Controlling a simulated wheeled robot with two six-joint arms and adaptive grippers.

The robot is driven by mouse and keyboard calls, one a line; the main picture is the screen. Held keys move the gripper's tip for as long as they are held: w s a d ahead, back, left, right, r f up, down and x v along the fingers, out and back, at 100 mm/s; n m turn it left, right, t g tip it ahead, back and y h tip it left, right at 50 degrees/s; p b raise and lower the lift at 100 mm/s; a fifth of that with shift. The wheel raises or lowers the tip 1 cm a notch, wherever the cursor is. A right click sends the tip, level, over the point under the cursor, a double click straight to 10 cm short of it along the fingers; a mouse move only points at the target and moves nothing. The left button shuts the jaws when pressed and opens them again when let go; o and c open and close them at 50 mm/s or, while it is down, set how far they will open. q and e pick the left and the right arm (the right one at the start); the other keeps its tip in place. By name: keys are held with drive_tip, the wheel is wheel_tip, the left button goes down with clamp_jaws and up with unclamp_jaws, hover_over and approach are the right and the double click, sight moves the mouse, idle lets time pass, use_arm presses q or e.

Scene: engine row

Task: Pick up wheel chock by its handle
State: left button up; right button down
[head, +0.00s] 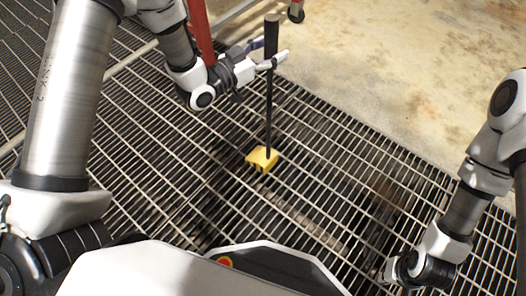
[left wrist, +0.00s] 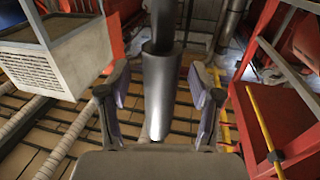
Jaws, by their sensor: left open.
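The wheel chock is a yellow block (head: 262,159) on the metal grating, with a long, upright black handle (head: 268,110) ending in a thicker grip. My left gripper (head: 270,62) is at the upper handle, just below the thicker grip. It is open, with one finger crossing in front of the rod in the head view. In the left wrist view the handle (left wrist: 160,90) stands between the two spread fingers, with visible gaps to both. My right gripper (head: 392,271) is low at the right, away from the chock; its fingers are too unclear to judge.
Slatted grating (head: 320,160) surrounds the chock, with bare concrete floor (head: 400,70) beyond. A red post (head: 201,30) stands close behind my left arm. The left wrist view shows a pale box (left wrist: 45,60) at left and red framework (left wrist: 285,100) at right.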

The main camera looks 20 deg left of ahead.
use_arm(q)
clamp_jaws()
drive_tip(key=shift+r, duration=0.15)
drive_tip(key=shift+w+a+r, duration=0.1)
drive_tip(key=shift+r, duration=0.05)
